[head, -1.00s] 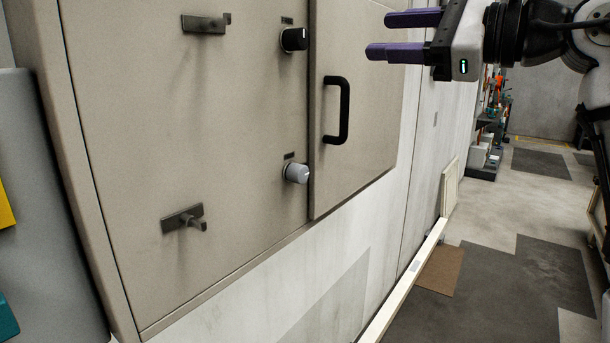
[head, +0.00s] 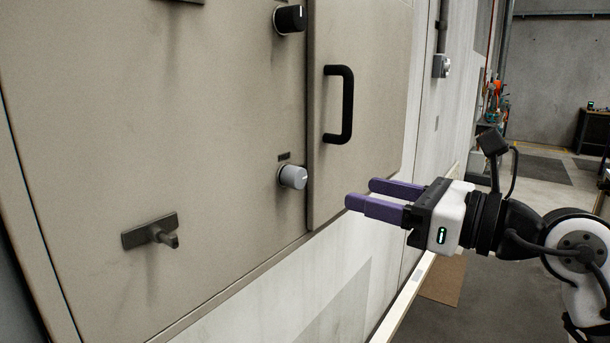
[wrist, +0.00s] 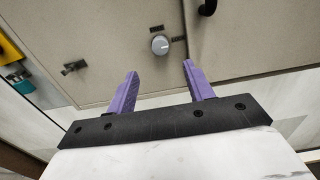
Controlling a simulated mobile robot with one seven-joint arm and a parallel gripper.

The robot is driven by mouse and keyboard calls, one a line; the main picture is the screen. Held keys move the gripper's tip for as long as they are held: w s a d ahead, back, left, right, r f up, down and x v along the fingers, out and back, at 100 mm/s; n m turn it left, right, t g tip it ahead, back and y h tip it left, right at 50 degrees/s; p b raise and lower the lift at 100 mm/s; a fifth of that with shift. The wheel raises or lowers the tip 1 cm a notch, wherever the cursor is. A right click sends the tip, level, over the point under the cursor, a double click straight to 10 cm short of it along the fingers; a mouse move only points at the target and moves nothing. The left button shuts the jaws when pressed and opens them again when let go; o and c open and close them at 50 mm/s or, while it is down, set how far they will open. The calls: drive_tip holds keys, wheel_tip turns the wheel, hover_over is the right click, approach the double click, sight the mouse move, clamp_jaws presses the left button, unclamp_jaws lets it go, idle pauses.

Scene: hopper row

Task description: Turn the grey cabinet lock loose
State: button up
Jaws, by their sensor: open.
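The grey lock (head: 293,176) is a round knob on the beige cabinet front (head: 215,110), at the lower left edge of the door (head: 372,60). It also shows in the wrist view (wrist: 160,44), between and beyond the fingertips, with a light pointer mark on its face. My gripper (head: 370,196) is open and empty, with purple fingers pointing left toward the cabinet. In the head view it is to the right of the grey lock and slightly lower, apart from it. In the wrist view the gripper (wrist: 162,72) faces the panel.
A black knob (head: 289,19) sits above the grey one. A black door handle (head: 340,104) stands out from the door. A dark latch (head: 152,232) sticks out at the lower left. The space between my fingers and the grey lock looks clear.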

sight(302, 178)
drive_tip(key=p+x, duration=0.3)
drive_tip(key=x, duration=0.8)
drive_tip(key=shift+w+a, duration=0.2)
drive_tip(key=shift+a, duration=0.1)
drive_tip(key=c, duration=1)
